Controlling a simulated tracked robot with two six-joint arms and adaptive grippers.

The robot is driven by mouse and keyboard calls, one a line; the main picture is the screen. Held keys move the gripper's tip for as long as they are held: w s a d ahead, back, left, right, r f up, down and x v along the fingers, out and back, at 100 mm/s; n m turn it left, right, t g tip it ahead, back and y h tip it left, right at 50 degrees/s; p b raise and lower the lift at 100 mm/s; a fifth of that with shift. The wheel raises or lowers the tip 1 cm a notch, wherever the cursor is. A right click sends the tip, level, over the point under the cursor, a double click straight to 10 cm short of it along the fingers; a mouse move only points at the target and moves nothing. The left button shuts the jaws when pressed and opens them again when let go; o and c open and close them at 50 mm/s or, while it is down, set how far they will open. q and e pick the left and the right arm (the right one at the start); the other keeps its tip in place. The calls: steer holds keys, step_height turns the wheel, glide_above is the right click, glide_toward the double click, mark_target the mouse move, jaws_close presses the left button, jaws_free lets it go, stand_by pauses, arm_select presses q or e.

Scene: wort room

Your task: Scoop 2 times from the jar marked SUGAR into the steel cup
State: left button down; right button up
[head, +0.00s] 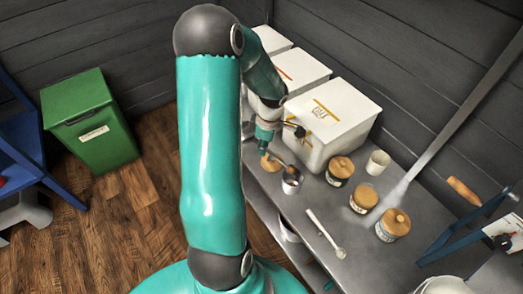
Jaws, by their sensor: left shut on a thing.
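My left gripper (266,146) points down over the bench's left edge, shut on a round tan wooden piece (271,164) that looks like a jar lid. Just right of it stands a small grey open vessel (292,182); it looks metallic, but I cannot tell whether it is the steel cup or an open jar. Three jars with wooden lids stand in a slanting row: the back one (340,169), the middle one (364,198) and the front one (393,226). Their labels are too small to read. A pale scoop (326,235) lies on the bench. My right gripper is not in view.
White lidded bins (330,125) stand behind the vessel at the bench's back. A pale cup (378,162) stands behind the jars. A blue frame (470,225) stands at right. The bench (345,215) is bare between scoop and jars. A green bin (90,125) stands on the floor.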

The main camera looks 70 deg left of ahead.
mark_target(269, 150)
arm_select(q)
steer(key=shift+w+d+r+g+y+b, duration=0.15)
steer(key=shift+w+g+y+b, duration=0.15)
steer(key=shift+b, duration=0.6)
steer(key=shift+w+d+r+g+y+b, duration=0.45)
steer(key=shift+w+r+g+b, duration=0.15)
steer(key=shift+b, duration=0.45)
steer(key=shift+w+d+r+g+y+b, duration=0.3)
steer(key=shift+r+g+b, duration=0.1)
steer(key=shift+r+b, duration=0.1)
steer(key=shift+w+d+r+g+y+b, duration=0.15)
steer(key=shift+w+d+g+y+b, duration=0.15)
steer(key=shift+w+b, duration=0.1)
steer(key=shift+w+d+r+g+y+b, duration=0.2)
steer(key=shift+w+d+r+g+y, duration=0.15)
steer(key=shift+w+g, duration=0.15)
steer(key=shift+w+d+r+g+y+b, duration=0.25)
steer(key=shift+w+d+g+y, duration=0.1)
steer(key=shift+w+g, duration=0.15)
